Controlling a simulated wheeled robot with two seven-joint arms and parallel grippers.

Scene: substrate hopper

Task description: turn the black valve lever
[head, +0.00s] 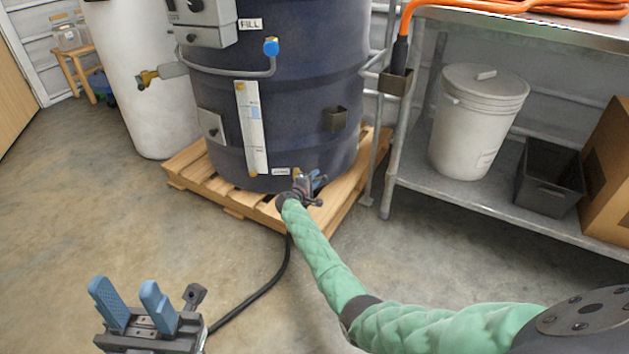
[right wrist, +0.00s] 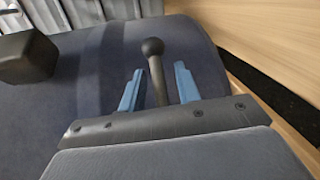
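The black valve lever (right wrist: 157,76) has a round ball knob and shows in the right wrist view against the dark blue drum. My right gripper (right wrist: 158,86) is open around it, one blue finger on each side, with gaps between the fingers and the lever. In the head view my right gripper (head: 313,182) is at the foot of the dark blue drum (head: 290,115), and I cannot make out the lever clearly there. My left gripper (head: 133,303) is open and empty above the floor at the lower left.
The drum stands on a wooden pallet (head: 192,167). A metal shelf (head: 451,191) at the right holds a white bucket (head: 476,125), a black bin (head: 550,180) and a cardboard box (head: 612,165). A black hose (head: 262,292) crosses the floor. The floor at the left is clear.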

